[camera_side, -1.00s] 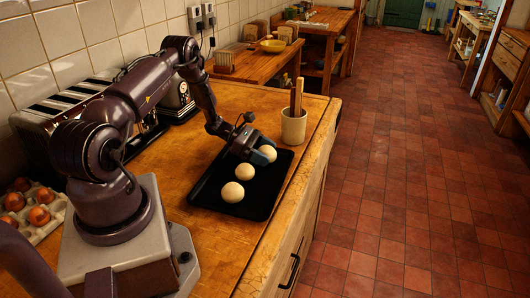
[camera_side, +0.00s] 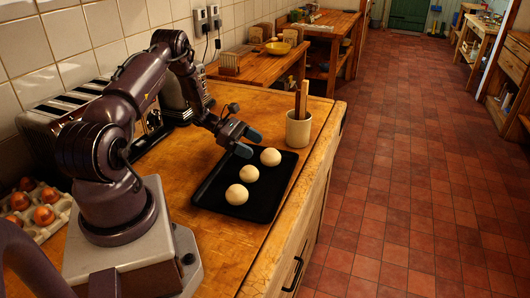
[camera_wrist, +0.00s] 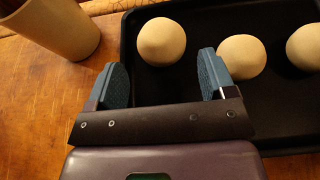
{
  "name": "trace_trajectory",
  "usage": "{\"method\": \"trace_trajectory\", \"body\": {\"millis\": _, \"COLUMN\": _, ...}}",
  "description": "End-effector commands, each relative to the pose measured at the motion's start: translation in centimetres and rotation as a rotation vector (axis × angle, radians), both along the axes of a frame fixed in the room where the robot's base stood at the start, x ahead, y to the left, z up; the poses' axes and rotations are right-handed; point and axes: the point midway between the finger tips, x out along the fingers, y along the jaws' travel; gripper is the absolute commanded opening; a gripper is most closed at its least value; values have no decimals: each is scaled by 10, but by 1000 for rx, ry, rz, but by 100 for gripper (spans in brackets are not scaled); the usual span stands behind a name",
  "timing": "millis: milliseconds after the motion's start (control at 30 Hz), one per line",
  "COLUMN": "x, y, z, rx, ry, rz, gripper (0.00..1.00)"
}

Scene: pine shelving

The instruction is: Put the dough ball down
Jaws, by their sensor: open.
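Three pale dough balls sit in a row on a black baking tray (camera_side: 278,190). The far dough ball (camera_side: 270,157) is at the tray's far end, the middle one (camera_side: 248,174) is near the centre, and the near one (camera_side: 237,194) is towards the front. My gripper (camera_side: 248,142) is open and empty, above the tray's left edge and beside the far and middle balls. In the wrist view my gripper (camera_wrist: 165,75) has its blue fingers apart, with the far dough ball (camera_wrist: 161,42) beyond them. The right finger partly overlaps the middle dough ball (camera_wrist: 241,57).
A cream crock (camera_side: 298,129) with wooden utensils stands beyond the tray; it also shows in the wrist view (camera_wrist: 58,22). A toaster (camera_side: 75,112) stands along the wall. An egg tray (camera_side: 52,222) sits at the left. Bare counter lies left of the tray.

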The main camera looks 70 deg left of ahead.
Motion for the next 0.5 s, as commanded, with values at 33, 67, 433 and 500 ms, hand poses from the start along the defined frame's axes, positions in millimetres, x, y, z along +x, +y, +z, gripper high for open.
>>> {"method": "trace_trajectory", "body": {"millis": 33, "x": -8, "y": 8, "z": 5, "rx": 2, "ry": -1, "rz": 2, "gripper": 77}}
{"method": "trace_trajectory", "body": {"millis": 67, "x": -12, "y": 11, "z": 7, "rx": 2, "ry": -1, "rz": 2, "gripper": 77}}
{"method": "trace_trajectory", "body": {"millis": 433, "x": -34, "y": 29, "z": 31, "rx": 23, "ry": 0, "rz": -30, "gripper": 77}}
{"method": "trace_trajectory", "body": {"millis": 500, "x": -25, "y": 20, "z": 48, "rx": 71, "ry": -2, "rz": -89, "gripper": 77}}
